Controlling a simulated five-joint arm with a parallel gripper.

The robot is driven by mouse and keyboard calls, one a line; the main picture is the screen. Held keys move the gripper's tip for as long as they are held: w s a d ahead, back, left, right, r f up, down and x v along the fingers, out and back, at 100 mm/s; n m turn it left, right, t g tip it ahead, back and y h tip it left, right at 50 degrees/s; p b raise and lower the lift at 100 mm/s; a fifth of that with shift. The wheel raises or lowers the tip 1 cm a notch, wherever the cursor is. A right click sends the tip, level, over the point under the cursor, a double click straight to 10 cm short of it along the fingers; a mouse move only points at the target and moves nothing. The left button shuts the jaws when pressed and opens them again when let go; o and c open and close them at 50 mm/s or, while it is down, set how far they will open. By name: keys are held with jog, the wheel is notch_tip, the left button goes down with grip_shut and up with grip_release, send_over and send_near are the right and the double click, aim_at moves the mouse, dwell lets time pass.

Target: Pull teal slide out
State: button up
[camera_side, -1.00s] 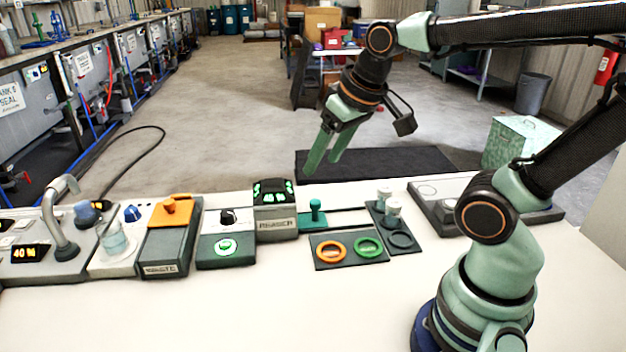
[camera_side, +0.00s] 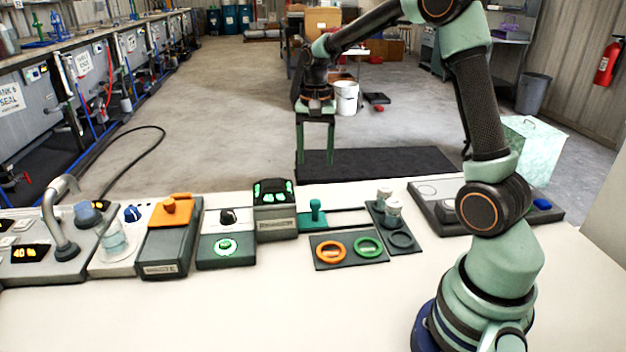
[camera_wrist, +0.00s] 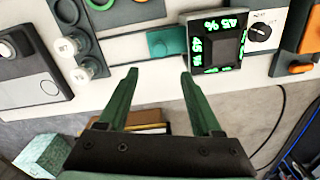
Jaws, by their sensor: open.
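The teal slide (camera_side: 315,217) has a small upright knob and sits at the left end of a dark rail at the back of the white table, right beside the dark box with green digits. In the wrist view the teal slide (camera_wrist: 163,43) lies beyond the fingertips, against that box. My gripper (camera_side: 315,163) points downward with its two green fingers apart, above and behind the slide, with nothing between them. The wrist view also shows my gripper (camera_wrist: 158,72) open and empty. Fingers and slide are apart.
The green-digit display box (camera_side: 274,209) stands directly left of the slide. A panel with orange and green rings (camera_side: 349,249) lies in front. A dark holder (camera_side: 403,241) with white-capped vials is to the right. The table front (camera_side: 250,310) is clear.

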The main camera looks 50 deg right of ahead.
aim_at(316, 201)
notch_tip(316, 201, down, 12)
jog(key=shift+r, duration=0.1)
dwell(0.4)
jog(key=shift+c, duration=0.3)
grip_shut()
dwell(1.1)
